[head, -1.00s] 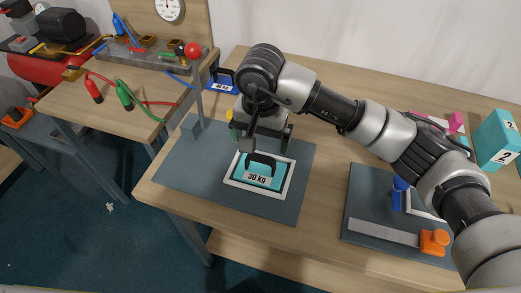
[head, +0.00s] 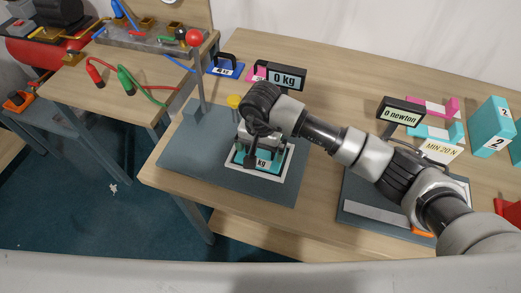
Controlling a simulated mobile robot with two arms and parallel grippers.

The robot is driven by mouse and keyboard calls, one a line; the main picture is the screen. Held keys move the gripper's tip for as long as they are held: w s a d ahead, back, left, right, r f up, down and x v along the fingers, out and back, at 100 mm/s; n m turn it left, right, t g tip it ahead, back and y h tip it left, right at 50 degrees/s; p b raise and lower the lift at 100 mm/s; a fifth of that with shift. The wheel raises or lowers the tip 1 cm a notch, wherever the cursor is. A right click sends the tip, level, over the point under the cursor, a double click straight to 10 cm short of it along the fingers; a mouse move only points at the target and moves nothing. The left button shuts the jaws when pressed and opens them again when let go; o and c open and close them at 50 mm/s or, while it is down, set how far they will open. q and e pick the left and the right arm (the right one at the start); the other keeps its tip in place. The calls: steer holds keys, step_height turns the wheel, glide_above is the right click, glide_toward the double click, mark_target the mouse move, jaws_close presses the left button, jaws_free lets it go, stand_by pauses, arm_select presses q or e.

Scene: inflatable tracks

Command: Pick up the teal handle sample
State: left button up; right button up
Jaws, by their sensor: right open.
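The teal handle sample (head: 244,160) lies in a white square frame (head: 276,176) on a grey mat on the table. Only parts of its teal top and the "kg" end of its label show. Its black handle is mostly hidden under my right gripper. My right gripper (head: 258,155) is open and points down right over the sample. I cannot tell whether its fingers are around the handle or touching it. My left gripper is not in view.
A post with a red ball (head: 194,37) stands left of the mat. A "0 kg" display (head: 287,79) is behind. Blue (head: 224,70) and pink handled samples lie at the back. At right are a "0 newton" display (head: 401,111) and a teal box (head: 491,127).

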steer(key=c, duration=1)
steer(key=shift+o, duration=0.2)
steer(key=shift+r, duration=0.1)
